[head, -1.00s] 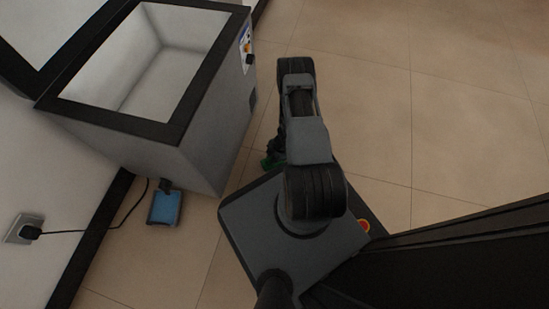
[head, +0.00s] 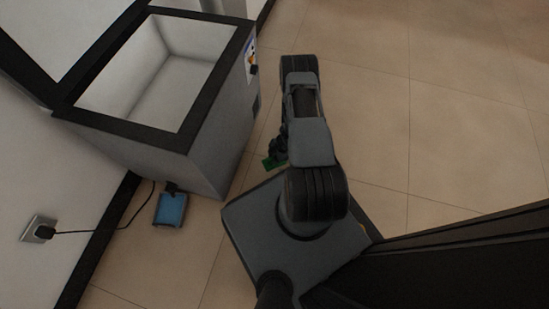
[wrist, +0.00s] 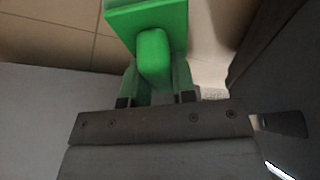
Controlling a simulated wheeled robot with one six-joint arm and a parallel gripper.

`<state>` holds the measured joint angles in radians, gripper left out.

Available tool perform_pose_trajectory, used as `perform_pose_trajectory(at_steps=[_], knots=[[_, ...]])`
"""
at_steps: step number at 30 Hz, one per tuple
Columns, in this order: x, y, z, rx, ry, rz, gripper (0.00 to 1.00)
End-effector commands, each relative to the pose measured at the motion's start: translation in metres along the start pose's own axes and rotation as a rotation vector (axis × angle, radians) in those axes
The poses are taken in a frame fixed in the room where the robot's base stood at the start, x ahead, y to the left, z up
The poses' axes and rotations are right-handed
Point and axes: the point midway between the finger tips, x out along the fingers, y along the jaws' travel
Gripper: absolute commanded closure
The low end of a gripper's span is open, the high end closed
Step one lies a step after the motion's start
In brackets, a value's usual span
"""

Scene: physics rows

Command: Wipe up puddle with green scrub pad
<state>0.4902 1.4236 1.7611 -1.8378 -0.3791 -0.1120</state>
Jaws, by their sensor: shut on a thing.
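The green scrub pad (wrist: 155,15) is in my gripper (wrist: 157,97). In the wrist view the two fingers close on the pad's raised green grip, and its flat plate lies beyond them. In the head view a small part of the pad (head: 269,163) shows beside my arm, between the arm and the open chest, and my gripper (head: 278,150) is mostly hidden there by the arm. No puddle can be made out in either view.
A grey chest (head: 215,135) with a dark rim and open lid stands at the left. A blue item (head: 171,210) lies on the floor at its corner. A black cord runs to a wall socket (head: 38,230). Tiled floor (head: 440,110) is clear at the right.

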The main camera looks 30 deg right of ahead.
Motion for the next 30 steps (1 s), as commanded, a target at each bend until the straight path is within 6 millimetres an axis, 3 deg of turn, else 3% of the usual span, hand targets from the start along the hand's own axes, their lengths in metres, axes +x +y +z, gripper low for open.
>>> perform_pose_trajectory(at_steps=[11, 22, 30], knots=[[-0.003, 0.000, -0.001, 0.000, 0.000, 0.000, 0.94], [-0.028, 0.000, -0.012, 0.000, 0.000, -0.001, 0.94], [-0.028, 0.000, -0.011, 0.000, 0.000, -0.001, 0.94]])
